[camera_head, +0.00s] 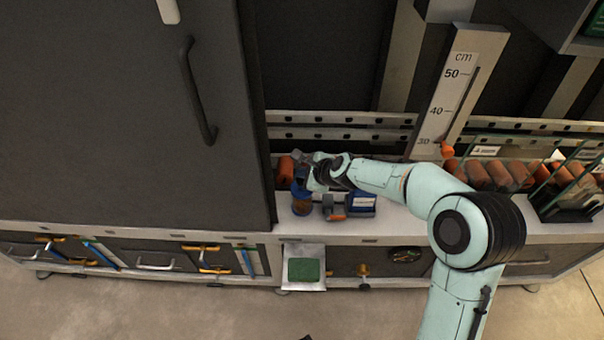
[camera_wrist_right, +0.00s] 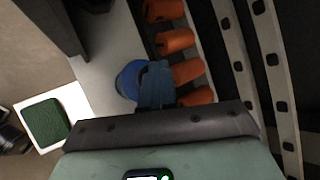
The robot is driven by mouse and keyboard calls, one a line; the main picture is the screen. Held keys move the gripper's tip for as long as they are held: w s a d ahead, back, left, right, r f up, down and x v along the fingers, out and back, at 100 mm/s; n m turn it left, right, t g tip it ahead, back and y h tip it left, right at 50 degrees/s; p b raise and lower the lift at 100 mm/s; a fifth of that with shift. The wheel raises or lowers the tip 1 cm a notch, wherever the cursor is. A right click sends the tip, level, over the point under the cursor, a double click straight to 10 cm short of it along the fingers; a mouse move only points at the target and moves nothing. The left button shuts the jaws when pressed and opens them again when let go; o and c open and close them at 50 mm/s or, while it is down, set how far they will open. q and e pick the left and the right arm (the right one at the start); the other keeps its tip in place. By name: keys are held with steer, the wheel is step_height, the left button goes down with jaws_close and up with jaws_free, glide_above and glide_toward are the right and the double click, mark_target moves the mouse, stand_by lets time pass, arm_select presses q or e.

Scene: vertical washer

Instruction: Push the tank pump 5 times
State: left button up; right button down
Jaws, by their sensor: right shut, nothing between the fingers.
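A small container with a blue top and an amber-brown lower part (camera_head: 302,208), which I take to be the tank pump, stands on the pale counter. Its round blue top (camera_wrist_right: 130,80) shows in the right wrist view, partly covered by my right gripper (camera_wrist_right: 156,78). In the head view my right gripper (camera_head: 302,176) is at the blue top, fingers shut and empty. I cannot tell whether the fingertips touch the top or are just above it. My left gripper is not in view.
Orange cylinders (camera_head: 501,174) line the back of the counter; several also show beside the gripper in the wrist view (camera_wrist_right: 174,41). A blue-and-grey item (camera_head: 362,205) sits right of the container. A large dark door (camera_head: 120,110) stands left. A white tray with a green pad (camera_head: 304,269) juts out in front.

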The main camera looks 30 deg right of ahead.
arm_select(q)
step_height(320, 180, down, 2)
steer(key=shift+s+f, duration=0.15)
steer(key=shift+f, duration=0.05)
arm_select(e)
steer(key=shift+f, duration=0.4)
steer(key=shift+r+p, duration=1.7)
steer(key=shift+p, duration=0.05)
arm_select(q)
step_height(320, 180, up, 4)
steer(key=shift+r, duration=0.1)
arm_select(e)
steer(key=shift+r, duration=0.15)
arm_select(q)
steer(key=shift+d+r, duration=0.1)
arm_select(e)
steer(key=shift+r, duration=0.1)
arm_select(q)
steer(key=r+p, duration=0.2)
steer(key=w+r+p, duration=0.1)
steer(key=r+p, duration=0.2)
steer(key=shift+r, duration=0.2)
arm_select(e)
step_height(320, 180, up, 5)
